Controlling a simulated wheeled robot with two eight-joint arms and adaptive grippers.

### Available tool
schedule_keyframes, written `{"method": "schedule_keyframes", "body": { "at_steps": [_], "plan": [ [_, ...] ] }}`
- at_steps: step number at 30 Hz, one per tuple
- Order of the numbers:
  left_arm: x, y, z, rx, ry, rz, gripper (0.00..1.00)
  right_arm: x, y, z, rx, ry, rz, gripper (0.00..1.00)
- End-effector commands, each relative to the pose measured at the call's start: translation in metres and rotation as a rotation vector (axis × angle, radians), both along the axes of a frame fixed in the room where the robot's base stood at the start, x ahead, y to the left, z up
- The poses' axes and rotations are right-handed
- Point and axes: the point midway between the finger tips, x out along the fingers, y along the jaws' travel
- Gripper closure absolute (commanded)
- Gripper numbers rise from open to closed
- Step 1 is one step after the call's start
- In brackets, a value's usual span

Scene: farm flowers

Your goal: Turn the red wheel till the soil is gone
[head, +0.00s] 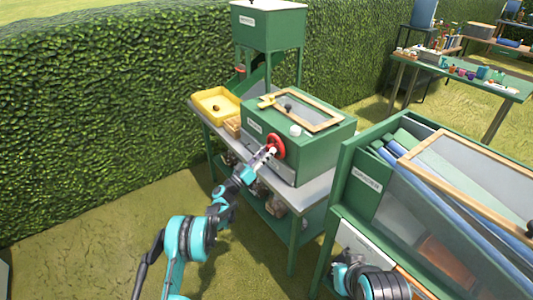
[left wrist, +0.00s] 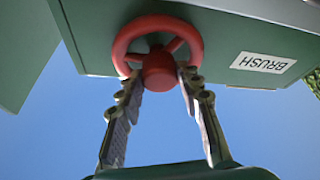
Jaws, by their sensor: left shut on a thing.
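The red wheel (head: 275,147) is on the front of a green box-shaped machine (head: 318,151) that stands on a table. My left gripper (head: 266,156) is at the wheel. In the left wrist view the red wheel (left wrist: 157,50) shows its rim, spokes and round hub. The two fingers of my left gripper (left wrist: 160,85) are on either side of the hub and shut on it. A "BRUSH" label (left wrist: 263,62) is beside the wheel. I cannot make out any soil. My right gripper cannot be seen in the head view; only part of my right arm shows at the bottom.
A yellow tray (head: 216,105) sits at the table's left end. A green hopper (head: 268,25) stands behind it. A green bin with a framed lid (head: 475,160) is close on the right. A hedge (head: 100,110) runs behind. Grass is open at lower left.

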Motion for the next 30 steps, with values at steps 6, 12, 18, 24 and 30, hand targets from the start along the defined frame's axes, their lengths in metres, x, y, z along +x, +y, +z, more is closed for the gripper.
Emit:
{"method": "schedule_keyframes", "body": {
  "at_steps": [6, 12, 18, 24, 30],
  "plan": [
    [0.0, -0.001, -0.001, 0.002, 0.001, -0.001, 0.47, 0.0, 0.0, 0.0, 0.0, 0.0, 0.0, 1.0],
    [0.0, 0.0, 0.0, 0.001, 0.001, 0.0, 0.44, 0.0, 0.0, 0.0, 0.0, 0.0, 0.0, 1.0],
    [-0.003, 0.004, -0.002, -0.001, 0.001, 0.0, 0.44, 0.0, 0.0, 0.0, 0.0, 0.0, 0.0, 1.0],
    [-0.025, 0.028, -0.015, -0.001, 0.001, 0.002, 0.44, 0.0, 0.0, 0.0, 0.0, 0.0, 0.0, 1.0],
    [-0.053, 0.058, -0.032, 0.0, 0.001, 0.002, 0.44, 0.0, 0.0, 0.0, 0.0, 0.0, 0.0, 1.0]
  ]
}}
